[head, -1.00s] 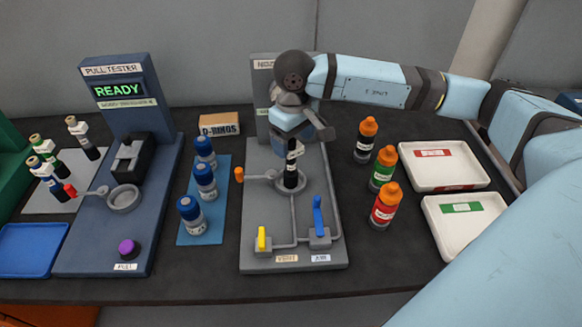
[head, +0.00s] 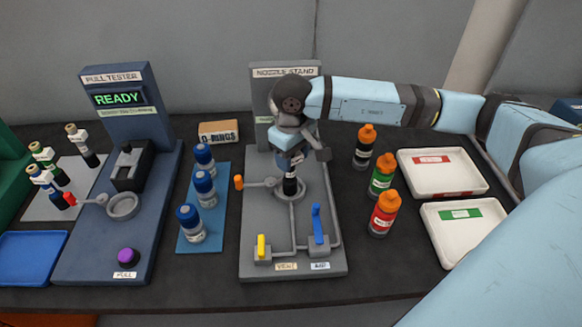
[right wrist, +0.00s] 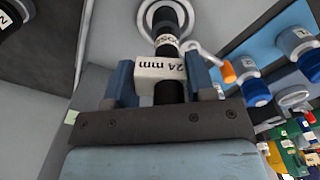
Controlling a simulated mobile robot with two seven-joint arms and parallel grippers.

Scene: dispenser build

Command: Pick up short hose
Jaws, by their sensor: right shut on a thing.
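My right gripper (head: 291,160) is over the nozzle stand (head: 255,235). It is shut on a black hose (head: 290,187) that stands upright, its lower end at the stand's ring. In the right wrist view, the blue fingers of the gripper (right wrist: 165,80) lie on both sides of the hose (right wrist: 168,92), beside a white tag (right wrist: 160,68) reading "24 mm". The hose's far end meets the pale ring (right wrist: 148,18); how deep it sits is hidden. Several tagged pieces (head: 82,145) stand on a grey mat at the left. My left gripper is not in view.
Blue-capped bottles (head: 204,188) stand left of the stand. The pull tester (head: 95,240) is at the left, an O-rings box (head: 218,132) behind. Yellow and blue levers (head: 317,225) rise at the stand's front.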

